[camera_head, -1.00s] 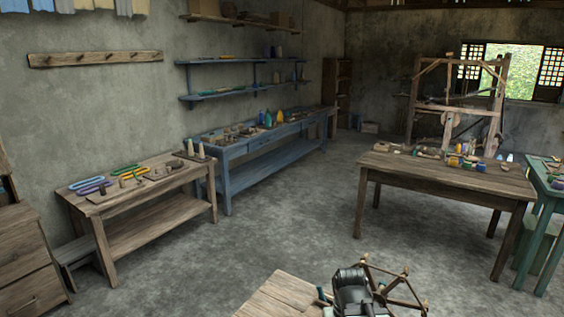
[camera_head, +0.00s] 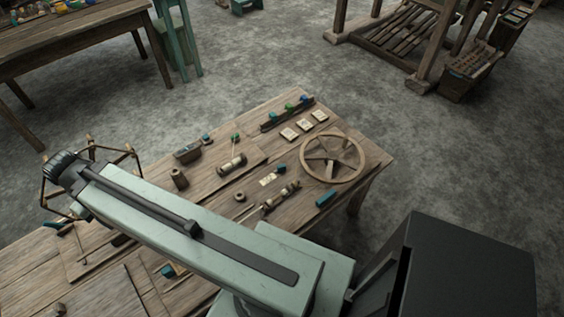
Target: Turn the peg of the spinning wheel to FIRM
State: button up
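The spinning wheel (camera_head: 333,158) is a spoked wooden wheel at the right end of the wooden table, beyond my arm. Beside it on the left is a turned wooden spindle part (camera_head: 281,194). A small teal peg-like piece (camera_head: 281,168) stands next to a pale marked plate (camera_head: 268,180); its markings are too small to read, and I cannot tell whether this is the wheel's peg or how it is set. My arm reaches across the table to the upper left, away from the wheel. Its dark end shows, but my gripper's fingers are hidden.
A wooden skein frame (camera_head: 128,152) stands close behind my arm's end. The wooden table (camera_head: 215,147) also holds a thread spool (camera_head: 232,164), pale cards (camera_head: 290,133), a rack with coloured pieces (camera_head: 287,115) and a teal block (camera_head: 326,197). Open floor lies beyond the table.

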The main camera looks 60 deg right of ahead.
aim_at(282, 167)
jog(key=z, duration=0.3)
jog(key=k, duration=1.2)
jog(key=u, duration=0.55)
jog(key=i, duration=1.05)
jog(key=z, duration=0.05)
